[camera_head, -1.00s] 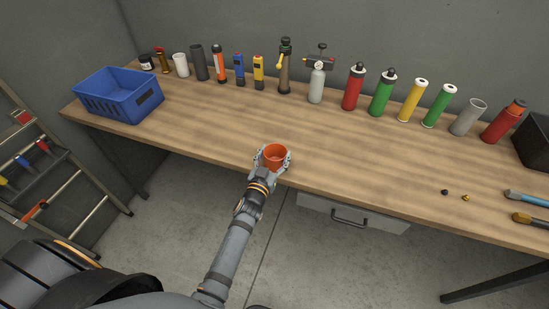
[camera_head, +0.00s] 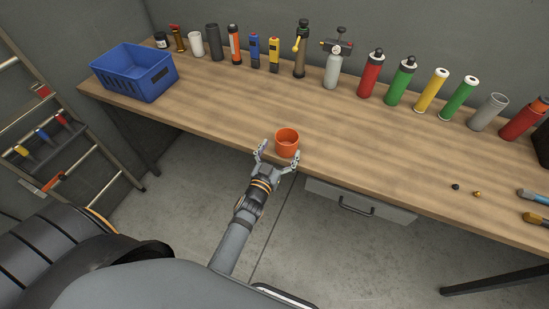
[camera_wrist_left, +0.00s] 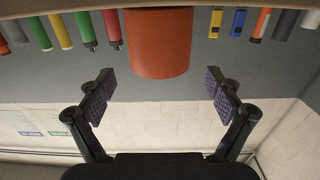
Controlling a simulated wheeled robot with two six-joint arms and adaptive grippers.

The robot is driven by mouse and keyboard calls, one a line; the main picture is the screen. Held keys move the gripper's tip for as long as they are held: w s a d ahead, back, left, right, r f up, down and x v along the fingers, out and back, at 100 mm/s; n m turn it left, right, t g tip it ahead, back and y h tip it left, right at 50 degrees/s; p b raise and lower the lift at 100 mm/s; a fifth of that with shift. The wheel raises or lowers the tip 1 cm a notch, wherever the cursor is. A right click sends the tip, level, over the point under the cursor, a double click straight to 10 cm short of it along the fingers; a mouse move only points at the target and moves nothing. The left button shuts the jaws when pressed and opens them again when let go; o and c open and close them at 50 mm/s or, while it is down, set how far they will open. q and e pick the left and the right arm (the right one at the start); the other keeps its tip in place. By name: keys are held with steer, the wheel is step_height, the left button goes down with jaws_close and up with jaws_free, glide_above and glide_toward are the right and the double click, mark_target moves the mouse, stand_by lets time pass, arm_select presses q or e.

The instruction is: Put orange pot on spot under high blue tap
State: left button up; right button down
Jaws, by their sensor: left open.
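The orange pot (camera_head: 287,143) stands upright on the wooden bench near its front edge. My left gripper (camera_head: 278,152) is open at the front edge, with its fingers spread on the near side of the pot. In the left wrist view the pot (camera_wrist_left: 159,42) shows large beyond the open fingertips of the gripper (camera_wrist_left: 158,86), apart from both. A blue tap, a spot under it and my right gripper do not show.
The wooden bench (camera_head: 390,155) is clear around the pot. A blue crate (camera_head: 135,82) stands at its left end. Several bottles and canisters, including a red one (camera_head: 370,74), line the back. A ladder (camera_head: 75,140) leans at the left.

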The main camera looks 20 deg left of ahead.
arm_select(q)
steer(key=s, duration=0.7)
steer(key=shift+a, duration=0.1)
steer(key=s+a+f+g, duration=0.1)
steer(key=s+f+g, duration=0.25)
steer(key=f, duration=0.75)
steer(key=s+a+f+g, duration=0.1)
steer(key=s+f+g, duration=0.3)
steer(key=f, duration=0.7)
steer(key=s+a+f+g, duration=0.1)
steer(key=s+f+g, duration=0.1)
steer(key=s+f, duration=0.65)
steer(key=s+a+f+g, duration=0.3)
steer(key=s+a+f, duration=0.1)
steer(key=s+f, duration=0.3)
steer(key=s+a+f+g+y, duration=0.1)
steer(key=s+a+f+g, duration=0.2)
steer(key=s+f, duration=0.5)
steer(key=s+g, duration=0.1)
steer(key=s, duration=0.3)
steer(key=shift+s+a, duration=0.3)
steer(key=shift+a, duration=0.05)
steer(key=shift+o, duration=0.6)
steer(key=shift+s, duration=0.2)
